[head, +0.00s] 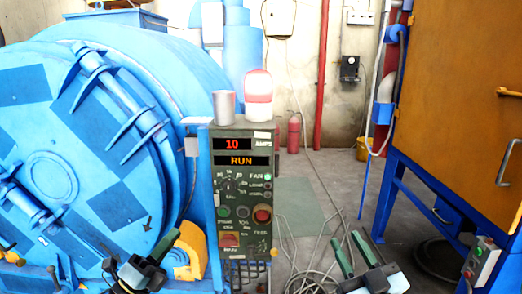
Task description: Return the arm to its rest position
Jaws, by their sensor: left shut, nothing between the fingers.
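My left gripper (170,238) is at the bottom, left of the control box, in front of the blue drum. Its dark green fingers are together with nothing between them. My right gripper (345,240) is at the bottom, right of the control box, over the floor. Its two green fingers stand apart with an empty gap between them. Both grippers are clear of the control box (219,187), whose display reads "10 AMPS" and "RUN". The big blue blaster drum (50,130) has a round door with a latch bar across it.
A grey metal cup (224,107) and a red-and-white lamp (258,95) stand on the control box. Loose cables (300,270) lie on the floor. An orange cabinet (460,110) on a blue frame stands at right. A red extinguisher (294,134) is by the back wall.

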